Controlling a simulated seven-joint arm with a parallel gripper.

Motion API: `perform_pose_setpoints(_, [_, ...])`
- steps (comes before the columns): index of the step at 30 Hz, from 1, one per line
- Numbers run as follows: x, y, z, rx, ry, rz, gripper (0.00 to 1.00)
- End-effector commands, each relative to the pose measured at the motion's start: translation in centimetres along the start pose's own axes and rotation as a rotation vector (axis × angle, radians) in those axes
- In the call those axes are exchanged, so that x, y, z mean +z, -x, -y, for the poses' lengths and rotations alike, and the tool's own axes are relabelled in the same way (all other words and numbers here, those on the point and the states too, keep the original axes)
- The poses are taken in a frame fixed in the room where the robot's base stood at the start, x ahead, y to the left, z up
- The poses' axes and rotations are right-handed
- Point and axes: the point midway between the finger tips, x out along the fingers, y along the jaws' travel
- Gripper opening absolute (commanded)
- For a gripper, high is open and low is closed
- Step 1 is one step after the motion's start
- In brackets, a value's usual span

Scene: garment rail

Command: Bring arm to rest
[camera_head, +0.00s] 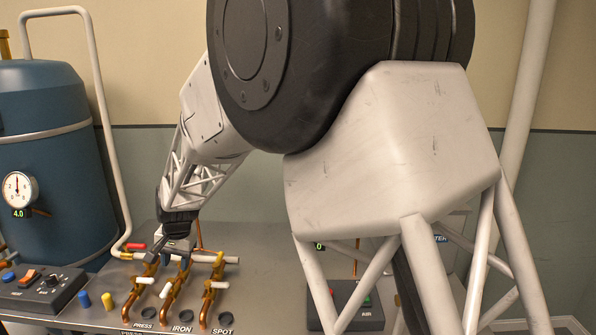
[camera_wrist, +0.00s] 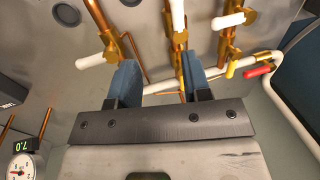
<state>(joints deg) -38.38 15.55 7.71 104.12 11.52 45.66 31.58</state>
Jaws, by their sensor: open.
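My gripper (camera_head: 172,252) is low over the bench at the left of the head view, among the brass valves. In the wrist view its two blue fingers (camera_wrist: 160,75) are spread apart, with nothing clearly held between them. One white-handled valve pipe (camera_wrist: 178,20) runs close by the right finger. I cannot tell whether the finger touches it. The valves stand in a row by the labels PRESS, IRON (camera_head: 182,328) and SPOT (camera_head: 222,330). My arm's links fill the middle of the head view and hide part of the bench.
A blue tank (camera_head: 55,150) with a dial gauge (camera_head: 18,188) stands at the left. A white pipe (camera_head: 100,100) bends down to the valves. A control box (camera_head: 40,290) and blue and yellow knobs sit at the front left. A box marked AIR (camera_head: 372,310) stands right of the valves.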

Motion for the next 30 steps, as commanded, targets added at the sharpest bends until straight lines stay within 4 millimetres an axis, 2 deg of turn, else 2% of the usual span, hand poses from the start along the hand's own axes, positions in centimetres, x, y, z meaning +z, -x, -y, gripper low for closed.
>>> perform_pose_setpoints(6, [0.1, 4.3, -5.4, 0.003, 0.000, -0.027, 0.44])
perform_pose_setpoints(14, [1.4, 9.5, -12.8, 0.015, 0.005, -0.058, 0.44])
perform_pose_setpoints(23, [4.3, 14.5, -21.0, 0.032, 0.010, -0.094, 0.44])
perform_pose_setpoints(30, [7.5, 17.6, -27.2, 0.051, 0.012, -0.120, 0.44])
